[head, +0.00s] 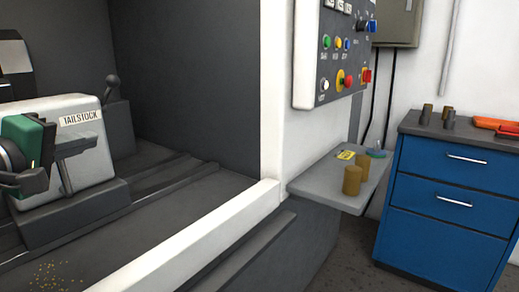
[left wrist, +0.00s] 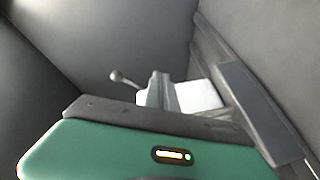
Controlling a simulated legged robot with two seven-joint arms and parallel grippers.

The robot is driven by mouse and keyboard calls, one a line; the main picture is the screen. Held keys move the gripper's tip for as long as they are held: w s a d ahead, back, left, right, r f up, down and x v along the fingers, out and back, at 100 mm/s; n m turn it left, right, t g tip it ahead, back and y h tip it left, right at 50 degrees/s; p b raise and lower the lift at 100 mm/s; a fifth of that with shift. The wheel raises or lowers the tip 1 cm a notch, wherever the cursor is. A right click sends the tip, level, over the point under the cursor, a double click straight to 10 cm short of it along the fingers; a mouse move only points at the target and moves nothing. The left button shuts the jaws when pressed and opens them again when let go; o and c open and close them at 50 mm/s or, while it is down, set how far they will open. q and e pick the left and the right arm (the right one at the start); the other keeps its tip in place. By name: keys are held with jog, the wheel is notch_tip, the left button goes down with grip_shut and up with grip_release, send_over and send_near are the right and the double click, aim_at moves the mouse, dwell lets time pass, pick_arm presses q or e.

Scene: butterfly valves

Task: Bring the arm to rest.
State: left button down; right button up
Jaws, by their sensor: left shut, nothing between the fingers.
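My left gripper (head: 36,180) is at the left edge of the head view, with a green body and dark fingers. It is shut and empty, in front of the white tailstock (head: 85,135) labelled "TAILSTOCK". In the left wrist view my green gripper housing fills the bottom, and the grey shut fingers (left wrist: 160,90) point away from the camera. The white tailstock block (left wrist: 200,97) shows behind them. I cannot tell from these views how large the gap between fingers and tailstock is. My right gripper is in neither view.
A lever with a round knob (head: 112,80) stands behind the tailstock. A control panel (head: 335,60) hangs on the white column. A grey shelf (head: 325,185) holds brass cylinders (head: 352,180). A blue drawer cabinet (head: 440,205) stands at right. The machine bed's front is mostly clear.

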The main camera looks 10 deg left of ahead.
pick_arm(q)
jog(key=w+d+f+m+g+h+p, duration=0.15)
jog(key=d+f+g+p, duration=0.3)
jog(key=p, duration=0.55)
jog(key=w+d+f+m+g+y+p, duration=0.1)
jog(key=w+d+f+m+g+p, duration=0.25)
jog(key=p, duration=0.65)
jog(key=s+d+f+m+g+p, duration=0.3)
jog(key=s+d+m+p, duration=0.1)
jog(key=s+p, duration=0.4)
jog(key=s+d+f+m+g+p, duration=0.3)
jog(key=s+d+p, duration=0.3)
jog(key=s+p, duration=0.2)
jog(key=f+m+p, duration=0.1)
jog(key=p, duration=0.1)
jog(key=shift+s+d+m+p, duration=0.25)
jog(key=shift+s+m+p, duration=0.1)
jog(key=shift+m, duration=0.05)
